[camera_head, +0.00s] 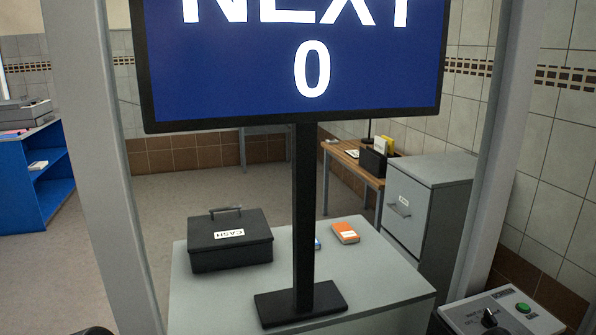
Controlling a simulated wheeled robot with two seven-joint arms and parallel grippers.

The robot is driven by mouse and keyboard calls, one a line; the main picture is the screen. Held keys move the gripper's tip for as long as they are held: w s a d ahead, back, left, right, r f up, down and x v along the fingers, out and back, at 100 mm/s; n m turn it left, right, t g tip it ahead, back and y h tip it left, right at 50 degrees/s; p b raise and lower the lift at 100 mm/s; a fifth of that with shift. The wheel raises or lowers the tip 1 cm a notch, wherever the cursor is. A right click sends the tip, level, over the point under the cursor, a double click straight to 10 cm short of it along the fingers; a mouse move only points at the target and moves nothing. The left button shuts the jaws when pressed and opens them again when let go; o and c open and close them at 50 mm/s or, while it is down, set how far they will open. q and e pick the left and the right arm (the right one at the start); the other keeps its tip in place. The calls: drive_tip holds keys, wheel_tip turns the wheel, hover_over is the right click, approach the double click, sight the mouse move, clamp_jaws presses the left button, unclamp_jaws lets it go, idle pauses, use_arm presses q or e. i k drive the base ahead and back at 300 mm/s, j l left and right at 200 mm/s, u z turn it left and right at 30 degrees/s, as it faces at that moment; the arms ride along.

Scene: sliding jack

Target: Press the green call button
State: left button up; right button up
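The green call button (523,308) is a small round green button on the top face of a grey control box (508,322) at the lower right corner. A black knob (489,317) sits to the left of the button on the same box. The lower part of the box is cut off by the picture's edge. Nothing covers the button.
A screen (230,70) reading "NEXT 0" stands on a black post on a grey counter (385,285). The counter also holds a black cash box (229,247) and an orange item (345,232). Grey uprights (105,150) frame the opening. A filing cabinet (406,206) stands behind.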

sight(523, 307)
drive_tip(key=z, duration=1.25)
